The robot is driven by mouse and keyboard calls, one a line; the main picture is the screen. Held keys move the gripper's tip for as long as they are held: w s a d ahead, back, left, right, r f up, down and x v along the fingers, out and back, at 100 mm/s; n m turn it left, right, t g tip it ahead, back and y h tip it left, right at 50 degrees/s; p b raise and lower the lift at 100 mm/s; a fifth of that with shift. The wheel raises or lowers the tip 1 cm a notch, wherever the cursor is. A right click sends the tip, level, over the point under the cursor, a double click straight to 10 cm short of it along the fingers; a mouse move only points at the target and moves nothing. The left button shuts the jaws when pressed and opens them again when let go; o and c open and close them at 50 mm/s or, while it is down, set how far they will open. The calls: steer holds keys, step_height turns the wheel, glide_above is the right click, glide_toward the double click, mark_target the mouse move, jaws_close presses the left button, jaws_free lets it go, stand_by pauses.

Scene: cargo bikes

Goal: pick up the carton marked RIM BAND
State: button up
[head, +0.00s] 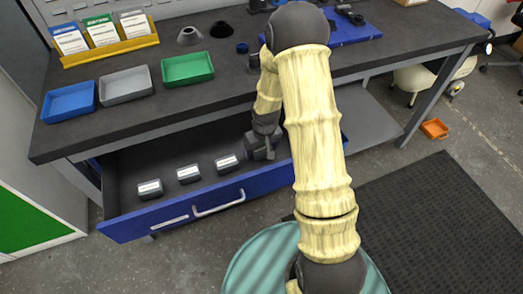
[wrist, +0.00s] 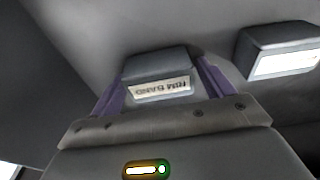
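The carton marked RIM BAND (wrist: 158,66) is a small dark grey box with a white label. In the wrist view it sits at the centre, its label upside down. The purple fingers of my gripper (wrist: 161,88) stand on either side of it, with no clear gap visible. I cannot tell whether they press on it. In the head view my gripper (head: 262,152) is low in the right part of the open drawer (head: 130,173), and it hides this carton.
A similar carton (head: 227,163) sits close beside, also in the wrist view (wrist: 278,50); two more (head: 188,173) (head: 150,188) lie further left. The blue drawer front with its handle (head: 218,202) borders the near side. The dark worktop (head: 230,85) overhangs the drawer's back.

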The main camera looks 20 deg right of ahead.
steer(key=c, duration=0.8)
step_height(320, 180, up, 10)
steer(key=shift+p, duration=0.95)
